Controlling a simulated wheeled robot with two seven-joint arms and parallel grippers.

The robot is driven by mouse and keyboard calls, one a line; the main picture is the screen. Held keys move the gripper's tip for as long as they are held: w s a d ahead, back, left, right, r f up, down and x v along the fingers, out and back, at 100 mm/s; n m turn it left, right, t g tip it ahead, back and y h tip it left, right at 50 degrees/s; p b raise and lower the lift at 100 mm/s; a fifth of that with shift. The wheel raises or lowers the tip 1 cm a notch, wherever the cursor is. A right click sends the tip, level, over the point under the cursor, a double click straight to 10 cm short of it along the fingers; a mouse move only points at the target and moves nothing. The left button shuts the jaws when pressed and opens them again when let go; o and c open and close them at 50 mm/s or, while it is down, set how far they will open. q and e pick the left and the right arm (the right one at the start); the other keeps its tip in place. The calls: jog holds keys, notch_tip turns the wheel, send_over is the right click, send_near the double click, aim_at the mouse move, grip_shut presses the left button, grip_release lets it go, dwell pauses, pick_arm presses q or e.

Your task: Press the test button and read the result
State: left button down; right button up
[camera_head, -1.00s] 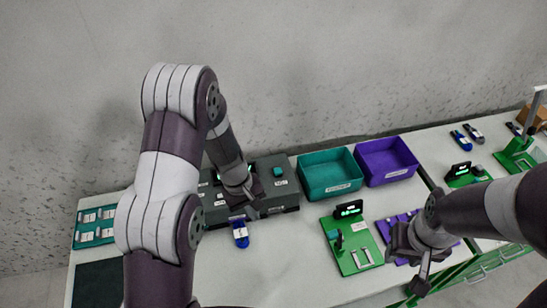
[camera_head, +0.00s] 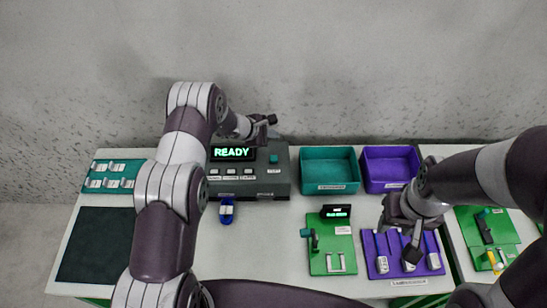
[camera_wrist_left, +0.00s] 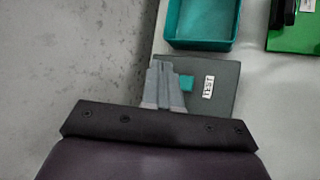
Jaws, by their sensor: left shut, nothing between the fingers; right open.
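The grey tester (camera_head: 245,182) stands at the back of the table. Its screen (camera_head: 232,153) reads READY in green. The teal test button (camera_head: 273,158) is on its right side; it also shows in the left wrist view (camera_wrist_left: 187,83) beside a white label. My left gripper (camera_head: 270,119) is shut and empty, above the tester's back right. In the left wrist view its fingertips (camera_wrist_left: 162,63) appear just left of the button; contact cannot be told. My right gripper (camera_head: 411,248) is open over the purple fixture (camera_head: 381,262).
A teal bin (camera_head: 330,186) and a purple bin (camera_head: 390,186) stand right of the tester. A green fixture (camera_head: 325,262) with a small screen is in front. A teal tray (camera_head: 114,169) and a dark mat (camera_head: 95,245) are at the left. The table's middle is clear.

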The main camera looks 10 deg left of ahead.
aim_at(272, 159)
pick_arm(q)
notch_tip(272, 159, down, 8)
jog(key=b, duration=0.4)
jog(key=shift+f, duration=0.15)
jog(key=shift+f+b, duration=0.3)
jog(key=shift+b, duration=0.25)
dwell(1.5)
jog(key=shift+f+b, duration=0.4)
jog(key=shift+b, duration=0.35)
jog(key=shift+f+b, duration=0.5)
jog(key=shift+b, duration=0.2)
dwell(0.5)
jog(key=shift+r, duration=0.1)
jog(key=shift+r+p, duration=0.3)
jog(key=shift+r, duration=0.55)
